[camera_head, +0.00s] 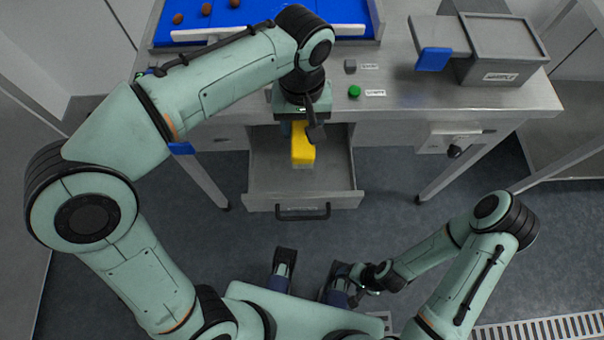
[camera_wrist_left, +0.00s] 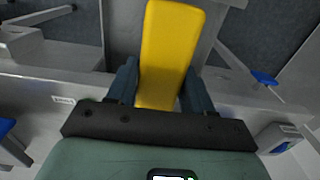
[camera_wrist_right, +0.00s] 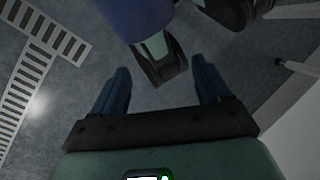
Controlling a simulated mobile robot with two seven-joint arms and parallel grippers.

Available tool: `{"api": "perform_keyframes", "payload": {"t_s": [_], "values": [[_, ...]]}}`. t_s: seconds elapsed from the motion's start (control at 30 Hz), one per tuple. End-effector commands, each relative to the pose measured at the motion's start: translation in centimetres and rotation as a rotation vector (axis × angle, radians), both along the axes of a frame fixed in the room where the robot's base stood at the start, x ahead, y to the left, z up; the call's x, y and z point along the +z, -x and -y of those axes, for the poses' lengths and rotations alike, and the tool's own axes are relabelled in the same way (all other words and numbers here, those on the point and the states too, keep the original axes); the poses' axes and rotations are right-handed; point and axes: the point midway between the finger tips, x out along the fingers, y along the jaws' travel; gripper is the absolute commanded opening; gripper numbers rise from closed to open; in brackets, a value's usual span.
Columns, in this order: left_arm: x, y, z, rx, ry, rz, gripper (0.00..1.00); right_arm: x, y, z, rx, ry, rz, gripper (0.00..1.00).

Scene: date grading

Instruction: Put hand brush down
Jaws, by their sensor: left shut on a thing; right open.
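The hand brush shows as a yellow block (camera_head: 302,152) in the head view, below my left gripper (camera_head: 302,126). The left gripper is shut on it, and the yellow part (camera_wrist_left: 170,45) fills the space between the fingers in the left wrist view. No bristles can be made out. The brush hangs over the open grey drawer (camera_head: 268,185) under the table; whether it touches the drawer floor cannot be told. My right gripper (camera_wrist_right: 162,88) is open and empty, low above the floor near my own base.
The metal table (camera_head: 420,95) carries a blue tray (camera_head: 345,12) with several dates, a grey cube (camera_head: 350,66), a green piece (camera_head: 354,91) and a grey bin (camera_head: 500,58) at the right. The drawer's front handle (camera_head: 303,213) faces me. The drawer around the brush looks empty.

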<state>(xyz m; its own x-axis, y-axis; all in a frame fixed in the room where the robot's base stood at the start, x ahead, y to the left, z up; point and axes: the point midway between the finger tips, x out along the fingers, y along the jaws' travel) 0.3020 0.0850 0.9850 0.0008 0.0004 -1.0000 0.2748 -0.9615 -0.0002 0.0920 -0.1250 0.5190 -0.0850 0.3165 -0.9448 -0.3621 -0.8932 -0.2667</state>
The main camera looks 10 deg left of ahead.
Motion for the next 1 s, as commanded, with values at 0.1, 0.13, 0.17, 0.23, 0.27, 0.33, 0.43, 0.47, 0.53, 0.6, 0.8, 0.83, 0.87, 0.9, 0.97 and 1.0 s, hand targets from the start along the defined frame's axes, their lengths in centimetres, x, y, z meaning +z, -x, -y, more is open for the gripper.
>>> {"api": "perform_keyframes", "payload": {"t_s": [0.1, 0.13, 0.17, 0.23, 0.27, 0.33, 0.43, 0.47, 0.53, 0.6, 0.8, 0.83, 0.87, 0.9, 0.97, 1.0], "values": [[-2.3, 0.1, -0.1, 0.004, -0.003, -0.005, 0.12, -0.6, -0.2, 0.0, -0.001, 0.002, 0.007, 0.77], [-3.1, 0.1, -0.1, 0.004, -0.002, -0.006, 0.12, -0.8, -0.2, 0.0, -0.002, 0.002, 0.01, 0.77], [-3.9, 0.1, -0.1, 0.004, -0.003, -0.006, 0.12, -0.9, -0.3, 0.0, -0.003, 0.002, 0.012, 0.77], [-5.9, 0.1, -0.1, 0.004, -0.002, -0.006, 0.12, -1.3, -0.5, 0.0, -0.004, 0.003, 0.019, 0.77], [-6.7, 0.1, -0.1, 0.003, -0.003, -0.007, 0.12, -1.5, -0.5, 0.0, -0.004, 0.004, 0.021, 0.77], [-8.6, 0.1, 0.0, 0.002, -0.002, -0.007, 0.12, -1.9, -0.7, 0.0, -0.005, 0.004, 0.026, 0.77], [-11.0, 0.1, -0.1, 0.002, -0.002, -0.006, 0.12, -2.3, -0.9, 0.0, -0.007, 0.004, 0.033, 0.77], [-11.7, 0.1, -0.1, 0.002, -0.002, -0.006, 0.12, -2.4, -0.9, 0.0, -0.007, 0.005, 0.035, 0.77], [-12.8, 0.1, -0.1, 0.002, -0.002, -0.004, 0.12, -2.6, -1.1, 0.0, -0.008, 0.005, 0.039, 0.77], [-13.6, 0.1, 0.0, 0.001, -0.001, -0.003, 0.12, -2.7, -1.1, 0.0, -0.008, 0.005, 0.042, 0.77], [-15.3, 0.1, 0.0, 0.002, -0.002, -0.005, 0.12, -3.0, -1.3, 0.0, -0.01, 0.006, 0.047, 0.77], [-15.9, 0.1, 0.0, 0.002, -0.002, -0.005, 0.12, -3.1, -1.3, 0.0, -0.01, 0.007, 0.049, 0.77], [-16.5, 0.1, -0.1, 0.002, -0.002, -0.006, 0.12, -3.3, -1.4, 0.0, -0.011, 0.007, 0.05, 0.77], [-17.2, 0.1, -0.1, 0.002, -0.002, -0.005, 0.12, -3.5, -1.5, 0.0, -0.012, 0.008, 0.053, 0.77], [-18.3, 0.1, 0.0, 0.002, -0.002, -0.006, 0.12, -3.7, -1.5, 0.0, -0.012, 0.009, 0.056, 0.77], [-18.9, 0.1, 0.0, 0.002, -0.002, -0.004, 0.12, -3.8, -1.6, 0.0, -0.012, 0.008, 0.058, 0.77]]}}
